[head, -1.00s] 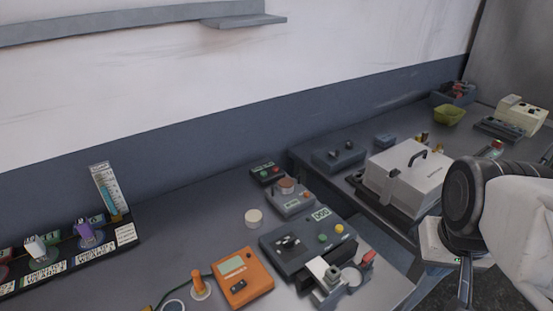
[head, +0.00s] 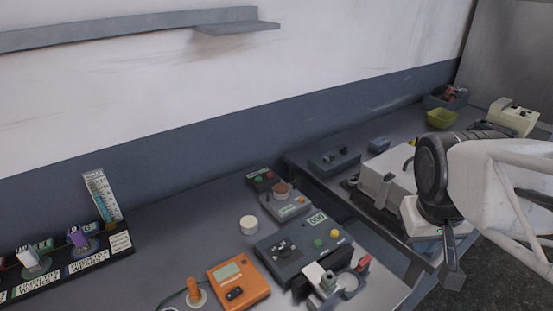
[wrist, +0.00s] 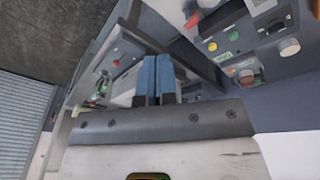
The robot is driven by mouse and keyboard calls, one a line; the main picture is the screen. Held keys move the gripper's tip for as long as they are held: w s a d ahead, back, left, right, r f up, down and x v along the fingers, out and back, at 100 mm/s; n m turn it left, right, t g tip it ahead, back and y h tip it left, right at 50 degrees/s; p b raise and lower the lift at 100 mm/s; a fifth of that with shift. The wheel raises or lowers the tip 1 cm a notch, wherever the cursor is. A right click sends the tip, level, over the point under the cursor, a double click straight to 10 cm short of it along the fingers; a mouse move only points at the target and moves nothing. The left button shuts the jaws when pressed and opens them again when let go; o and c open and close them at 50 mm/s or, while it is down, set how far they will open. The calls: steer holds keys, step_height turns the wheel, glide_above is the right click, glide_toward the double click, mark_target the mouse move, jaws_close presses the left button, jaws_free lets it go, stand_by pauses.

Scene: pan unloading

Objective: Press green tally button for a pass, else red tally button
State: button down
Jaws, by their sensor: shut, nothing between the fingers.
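The small dark tally box (head: 263,179) stands at the back of the bench near the wall, with a green button (head: 260,181) and a red button (head: 269,175) on top. My gripper (head: 450,285) is at the right in the head view, well to the right of the tally box and touching nothing that I can see. In the wrist view my gripper (wrist: 154,82) shows two blue finger pads pressed together, with nothing between them.
A grey unit with a copper-coloured top (head: 281,188) stands between the tally box and tester. A white puck (head: 249,224), an orange meter (head: 239,282) and a rack of labelled items (head: 70,255) are to the left. A white lidded box (head: 385,180) is beside my arm.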

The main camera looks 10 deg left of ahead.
steer(key=w+a+r+n+h, duration=0.15)
steer(key=w+a+n, duration=0.3)
steer(key=w, duration=0.75)
steer(key=n+t+h, duration=0.4)
steer(key=n+t, duration=0.1)
steer(key=n, duration=0.8)
glide_above(259, 179)
step_height(259, 179, down, 10)
steer(key=shift+r, duration=0.2)
steer(key=shift+f+y, duration=0.15)
steer(key=shift+y, duration=0.1)
steer(key=shift+f, duration=4.25)
